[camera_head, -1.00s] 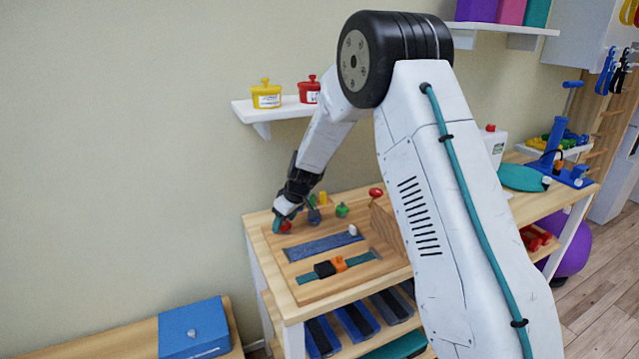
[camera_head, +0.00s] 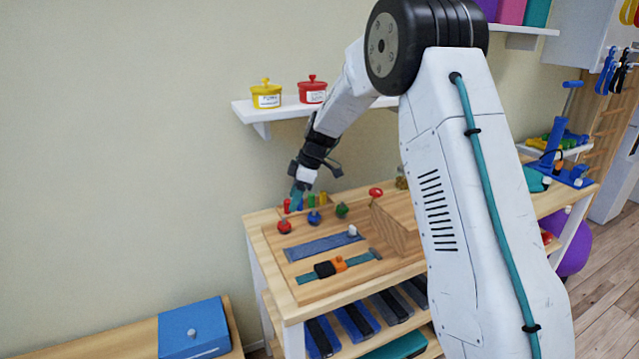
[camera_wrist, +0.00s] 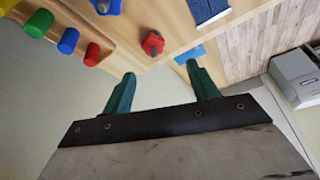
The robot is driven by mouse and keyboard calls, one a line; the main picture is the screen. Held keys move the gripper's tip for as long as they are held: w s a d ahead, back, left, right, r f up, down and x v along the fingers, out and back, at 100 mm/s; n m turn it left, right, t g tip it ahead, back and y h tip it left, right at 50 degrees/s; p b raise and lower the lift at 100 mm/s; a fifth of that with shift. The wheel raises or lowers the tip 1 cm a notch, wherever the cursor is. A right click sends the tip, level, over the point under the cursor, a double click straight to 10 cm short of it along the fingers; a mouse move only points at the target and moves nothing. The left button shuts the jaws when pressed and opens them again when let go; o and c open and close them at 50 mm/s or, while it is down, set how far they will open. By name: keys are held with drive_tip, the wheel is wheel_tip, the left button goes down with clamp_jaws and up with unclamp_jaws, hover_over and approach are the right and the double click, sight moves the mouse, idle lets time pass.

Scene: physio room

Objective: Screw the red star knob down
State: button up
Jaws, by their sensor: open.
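The red star knob (camera_head: 284,227) stands on the wooden board at its back left corner. It shows in the wrist view (camera_wrist: 153,43) just beyond the fingertips, with a darker centre. My gripper (camera_head: 297,197) is above and behind it, slightly to the right. In the wrist view my gripper (camera_wrist: 161,72) has its two green fingers spread with nothing between them. The fingers appear clear of the knob. How far down the knob sits on its stud cannot be told.
A blue knob (camera_head: 314,217) and a green knob (camera_head: 342,210) stand to the right. A blue strip (camera_head: 325,245) is in front. A wall shelf (camera_head: 272,110) with two pots hangs above.

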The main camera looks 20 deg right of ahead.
drive_tip(key=s+a+r+m+h, duration=0.1)
drive_tip(key=s+r+m, duration=0.2)
drive_tip(key=s+r, duration=0.4)
drive_tip(key=s+a+r+m, duration=0.1)
drive_tip(key=s+r+m, duration=0.2)
drive_tip(key=s+r, duration=0.5)
drive_tip(key=shift+s+a+g+h, duration=0.3)
drive_tip(key=shift+s+h, duration=0.1)
drive_tip(key=shift+s, duration=3)
drive_tip(key=n+t, duration=0.1)
drive_tip(key=t, duration=0.1)
approach(284, 224)
drive_tip(key=f, duration=0.1)
drive_tip(key=shift+y, duration=0.4)
drive_tip(key=x, duration=0.7)
drive_tip(key=shift+w+d+f, duration=0.15)
drive_tip(key=shift+w+f, duration=0.05)
drive_tip(key=shift+f, duration=0.05)
